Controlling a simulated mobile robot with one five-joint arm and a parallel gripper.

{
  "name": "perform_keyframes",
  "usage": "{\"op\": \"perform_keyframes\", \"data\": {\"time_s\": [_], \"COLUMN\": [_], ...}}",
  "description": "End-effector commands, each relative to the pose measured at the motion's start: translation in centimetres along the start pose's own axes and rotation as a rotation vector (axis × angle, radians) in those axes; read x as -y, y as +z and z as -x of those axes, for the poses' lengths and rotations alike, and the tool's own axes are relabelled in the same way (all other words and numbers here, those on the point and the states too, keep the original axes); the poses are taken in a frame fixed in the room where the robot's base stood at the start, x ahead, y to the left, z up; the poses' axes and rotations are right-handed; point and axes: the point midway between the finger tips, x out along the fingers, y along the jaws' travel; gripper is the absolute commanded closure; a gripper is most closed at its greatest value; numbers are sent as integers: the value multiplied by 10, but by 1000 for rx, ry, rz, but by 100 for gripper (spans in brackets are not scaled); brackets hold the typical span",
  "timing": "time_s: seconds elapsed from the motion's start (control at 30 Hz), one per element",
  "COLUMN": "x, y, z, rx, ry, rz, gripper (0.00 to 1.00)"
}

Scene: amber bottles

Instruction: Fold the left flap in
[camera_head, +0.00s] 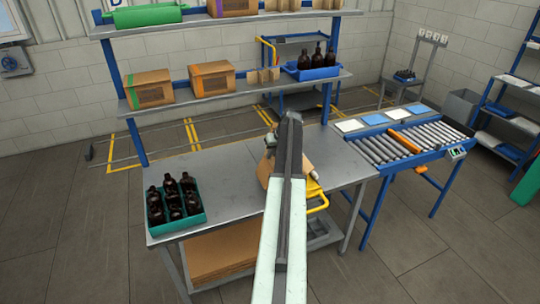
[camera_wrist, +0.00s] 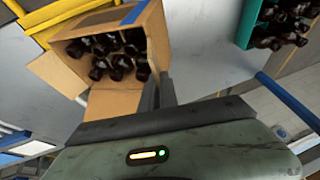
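An open cardboard box (camera_wrist: 157,40) stands on the workbench, with several dark amber bottles (camera_wrist: 118,58) inside. In the wrist view one flap (camera_wrist: 60,72) spreads outward at the left and another flap (camera_wrist: 107,108) spreads outward at the bottom. I cannot tell which flap is the task's left one. My gripper (camera_wrist: 160,92) is at the box's lower right edge, its fingers close together with nothing seen between them. Whether it touches the box is unclear. In the head view my arm hides most of the box (camera_head: 265,170), and the flaps are hard to make out.
A teal crate of bottles (camera_head: 178,222) stands at the bench's left end. A roller conveyor (camera_head: 405,143) adjoins the right, and shelves (camera_head: 240,90) stand behind. The bench between crate and box (camera_head: 228,185) is clear.

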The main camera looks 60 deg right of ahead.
Motion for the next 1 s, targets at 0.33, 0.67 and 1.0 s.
{"op": "perform_keyframes", "data": {"time_s": [0.33, 0.67, 1.0], "x": [-20, -32, -42], "y": [1, 6, 11], "z": [-9, -18, -29], "rx": [-2, -2, -3], "ry": [-304, -595, -887], "rz": [-128, -246, -368], "gripper": [100, 100, 100]}}
